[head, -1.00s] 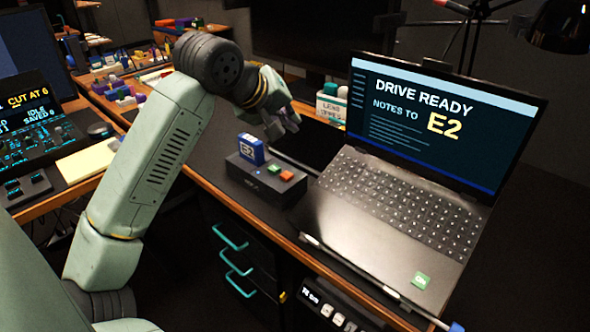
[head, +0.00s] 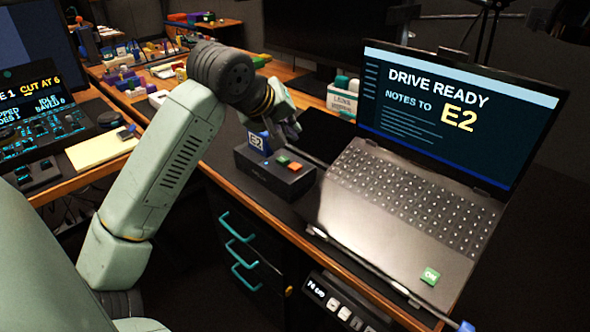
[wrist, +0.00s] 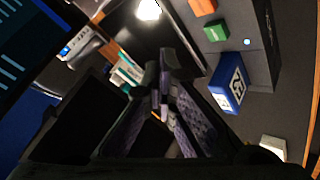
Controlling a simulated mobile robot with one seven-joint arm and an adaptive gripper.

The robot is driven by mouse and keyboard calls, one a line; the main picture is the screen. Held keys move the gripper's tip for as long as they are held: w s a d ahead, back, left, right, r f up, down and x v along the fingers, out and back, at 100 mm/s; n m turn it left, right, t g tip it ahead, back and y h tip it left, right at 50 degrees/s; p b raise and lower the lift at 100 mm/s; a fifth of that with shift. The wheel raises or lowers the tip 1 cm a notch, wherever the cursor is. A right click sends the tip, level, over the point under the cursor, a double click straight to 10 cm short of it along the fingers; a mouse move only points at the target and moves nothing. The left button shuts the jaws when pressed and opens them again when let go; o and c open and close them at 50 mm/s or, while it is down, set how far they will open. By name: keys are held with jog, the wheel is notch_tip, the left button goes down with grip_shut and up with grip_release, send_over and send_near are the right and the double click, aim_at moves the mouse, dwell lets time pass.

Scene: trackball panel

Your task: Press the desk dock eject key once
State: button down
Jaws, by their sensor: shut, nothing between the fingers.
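The desk dock (head: 262,180) is a black box on the desk, left of the laptop. A blue drive marked E2 (head: 257,142) stands upright at its back left. A green key (head: 282,160) and an orange key (head: 295,166) sit on its top; I cannot read any key labels. In the wrist view the orange key (wrist: 203,7), green key (wrist: 216,30) and blue drive (wrist: 230,88) are at upper right. My gripper (head: 294,137) is above and behind the dock, apart from the keys. Its fingers (wrist: 163,95) are together and empty.
The open laptop (head: 400,200) stands right of the dock, its screen reading "DRIVE READY, NOTES TO E2". A small labelled box (head: 342,98) with coloured items stands behind. A control panel (head: 45,125) and yellow pad (head: 102,151) are at left.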

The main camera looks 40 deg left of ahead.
jog(key=b, duration=0.3)
send_over(291, 165)
notch_tip(291, 165, down, 4)
jog(key=shift+f, duration=0.25)
jog(key=shift+f+b, duration=0.3)
jog(key=shift+f, duration=0.1)
jog(key=shift+f, duration=0.1)
dwell(0.6)
jog(key=shift+f+b, duration=0.35)
jog(key=shift+b, duration=0.4)
jog(key=shift+f+b, duration=0.4)
jog(key=shift+b, duration=0.15)
dwell(0.4)
jog(key=shift+r, duration=0.85)
jog(key=shift+r+p, duration=0.1)
jog(key=shift+p, duration=0.2)
